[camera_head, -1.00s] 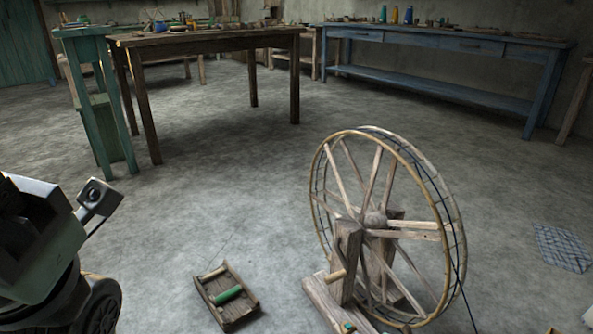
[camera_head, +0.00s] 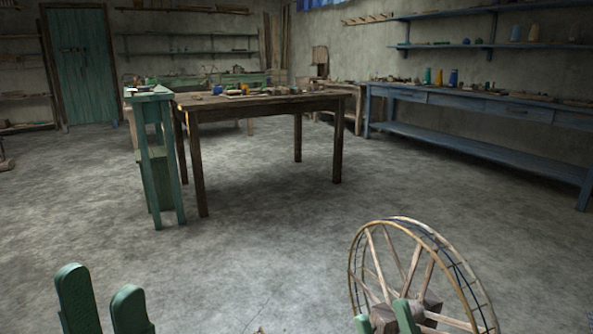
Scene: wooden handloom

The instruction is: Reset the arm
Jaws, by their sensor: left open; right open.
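My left gripper (camera_head: 102,284) shows at the bottom left as two green fingers pointing up. They stand apart with nothing between them. My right gripper (camera_head: 383,312) shows at the bottom right as two green fingertips, also apart, in front of the spoked wooden wheel (camera_head: 408,222). I cannot tell whether it touches the wheel. The rest of both arms is below the picture.
A dark wooden table (camera_head: 262,104) with small items stands ahead, beside a green stand (camera_head: 160,183). A long blue bench (camera_head: 480,103) runs along the right wall. A teal door (camera_head: 85,75) is at the back left. The floor between is clear.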

